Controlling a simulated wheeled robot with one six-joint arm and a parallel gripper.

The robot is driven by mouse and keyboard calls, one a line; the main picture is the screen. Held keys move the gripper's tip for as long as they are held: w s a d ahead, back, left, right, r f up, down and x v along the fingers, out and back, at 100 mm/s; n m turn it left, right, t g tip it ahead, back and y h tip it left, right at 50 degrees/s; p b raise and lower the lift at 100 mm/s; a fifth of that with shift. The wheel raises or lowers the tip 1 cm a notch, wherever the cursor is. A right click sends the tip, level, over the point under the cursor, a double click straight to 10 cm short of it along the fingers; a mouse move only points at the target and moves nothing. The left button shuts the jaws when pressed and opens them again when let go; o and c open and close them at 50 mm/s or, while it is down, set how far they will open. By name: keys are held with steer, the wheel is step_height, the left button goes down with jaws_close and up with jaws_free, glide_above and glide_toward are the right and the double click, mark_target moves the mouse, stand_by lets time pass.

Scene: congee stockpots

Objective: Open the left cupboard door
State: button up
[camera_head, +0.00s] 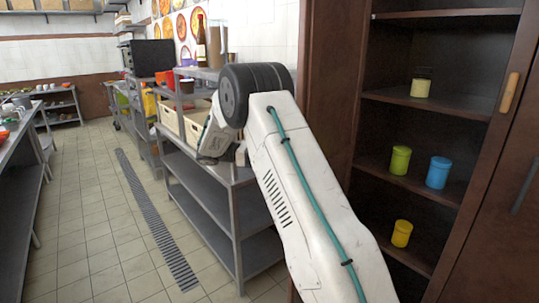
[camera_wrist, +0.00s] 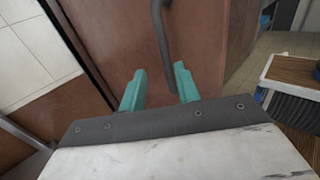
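The dark brown cupboard (camera_head: 335,85) stands at the right in the head view, its shelves in sight. A frame with a tan wooden handle (camera_head: 510,92) runs down the right of the shelves. I cannot tell whether a glass pane covers them. My gripper's teal fingers (camera_wrist: 159,88) are apart in the wrist view, nothing held. A dark upright bar (camera_wrist: 163,45) shows against a brown panel (camera_wrist: 110,45) between and beyond the fingertips; I cannot tell whether they touch it, or which part the panel is. In the head view the fingers are hidden.
Green (camera_head: 400,160), blue (camera_head: 438,172) and yellow (camera_head: 401,233) canisters and a pale-yellow one (camera_head: 421,88) stand on the cupboard shelves. A grey steel rack (camera_head: 225,215) stands left of the cupboard, with crates and bottles on it. The tiled floor (camera_head: 95,230) is open farther left.

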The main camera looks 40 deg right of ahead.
steer(key=shift+a, duration=0.1)
steer(key=shift+c, duration=1.2)
steer(key=shift+s+a+f, duration=0.1)
steer(key=shift+a+f, duration=0.05)
jaws_close()
steer(key=s+a+r+m+t+y, duration=0.2)
steer(key=s+a+m+t+y, duration=0.4)
steer(key=s+a, duration=0.85)
steer(key=s+a+r+m+t+y, duration=0.1)
steer(key=s+a+m+t+y, duration=0.45)
steer(key=s+a, duration=0.85)
steer(key=w+d+r+n+t+y, duration=0.1)
steer(key=w+d+r+n+t, duration=0.15)
steer(key=d, duration=0.85)
steer(key=w+d+r+n+t, duration=0.1)
steer(key=d+r, duration=0.2)
steer(key=d, duration=0.8)
steer(key=w+d+r+n+t+y, duration=0.1)
steer(key=w+d+r+t, duration=0.1)
steer(key=d, duration=0.9)
steer(key=w+a+f, duration=0.1)
steer(key=w+f, duration=0.6)
steer(key=f, duration=0.2)
steer(key=shift+w+a, duration=0.2)
steer(key=shift+w, duration=0.05)
